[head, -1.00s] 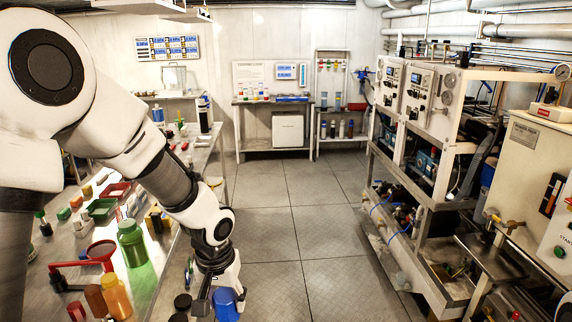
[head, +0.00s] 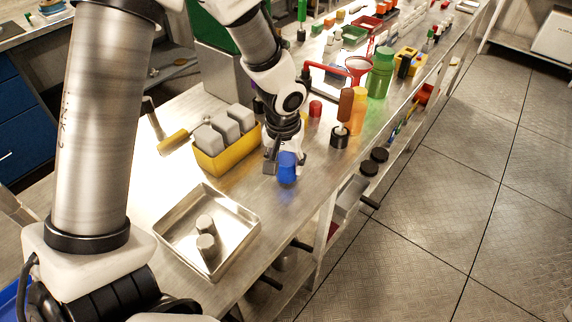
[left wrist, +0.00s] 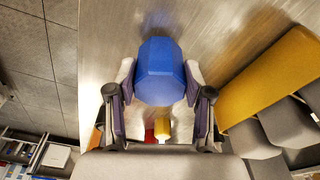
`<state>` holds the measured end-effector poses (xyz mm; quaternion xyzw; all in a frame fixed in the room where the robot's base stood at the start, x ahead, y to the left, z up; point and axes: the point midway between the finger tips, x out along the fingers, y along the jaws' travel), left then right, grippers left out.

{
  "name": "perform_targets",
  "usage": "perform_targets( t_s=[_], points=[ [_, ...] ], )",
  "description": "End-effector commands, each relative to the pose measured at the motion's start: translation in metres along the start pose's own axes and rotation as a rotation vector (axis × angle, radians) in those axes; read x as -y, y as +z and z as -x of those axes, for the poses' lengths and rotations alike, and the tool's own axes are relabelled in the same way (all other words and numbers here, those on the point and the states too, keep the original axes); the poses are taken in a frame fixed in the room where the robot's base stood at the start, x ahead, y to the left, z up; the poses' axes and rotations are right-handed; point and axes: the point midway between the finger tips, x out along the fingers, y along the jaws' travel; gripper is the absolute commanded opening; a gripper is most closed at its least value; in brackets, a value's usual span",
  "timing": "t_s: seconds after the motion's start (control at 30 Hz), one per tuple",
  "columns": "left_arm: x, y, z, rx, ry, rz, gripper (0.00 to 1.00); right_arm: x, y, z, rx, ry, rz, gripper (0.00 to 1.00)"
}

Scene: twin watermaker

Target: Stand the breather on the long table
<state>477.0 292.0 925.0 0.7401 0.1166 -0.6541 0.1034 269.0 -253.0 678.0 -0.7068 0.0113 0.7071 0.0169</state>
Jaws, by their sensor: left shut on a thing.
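The breather, a blue faceted piece (head: 288,169), is held by my left gripper (head: 279,157) low over the bare metal top of the long table (head: 277,208). It looks upright; I cannot tell whether its base touches the table. In the left wrist view the breather (left wrist: 158,70) sits between the two fingertips (left wrist: 158,92), which are shut on it, and the bare metal top lies around it. My right gripper is not in view.
A yellow bin with grey blocks (head: 222,162) stands left of the breather. A metal tray with two grey cylinders (head: 166,228) lies nearer. A black-based brown-handled tool (head: 339,137), orange bottle (head: 357,110) and green bottle (head: 381,72) stand beyond. The table edge is close on the right.

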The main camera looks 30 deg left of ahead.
Motion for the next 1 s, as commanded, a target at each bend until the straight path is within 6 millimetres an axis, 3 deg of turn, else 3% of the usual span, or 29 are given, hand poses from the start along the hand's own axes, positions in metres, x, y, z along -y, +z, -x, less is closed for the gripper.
perform_targets(
  t_s=[0.07,0.4,0.43,0.47,0.5,0.83,1.0],
  points=[
    [0.000,0.002,-0.010,0.002,0.000,-0.001,0.10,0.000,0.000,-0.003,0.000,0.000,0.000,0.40],
    [0.000,0.002,-0.014,0.000,0.001,0.000,0.10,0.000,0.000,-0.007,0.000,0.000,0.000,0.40],
    [0.000,0.002,-0.012,0.000,0.001,0.000,0.62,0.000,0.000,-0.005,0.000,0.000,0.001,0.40],
    [0.000,0.002,-0.012,0.000,0.001,0.000,0.72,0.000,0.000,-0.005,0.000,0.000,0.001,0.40],
    [0.000,0.002,-0.012,0.000,0.001,0.000,0.76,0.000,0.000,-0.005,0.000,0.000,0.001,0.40],
    [0.000,0.001,-0.008,0.000,0.000,0.000,0.76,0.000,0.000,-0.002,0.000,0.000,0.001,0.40],
    [0.000,0.000,0.017,-0.004,0.001,0.000,0.76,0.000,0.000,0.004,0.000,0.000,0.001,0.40]
  ],
)
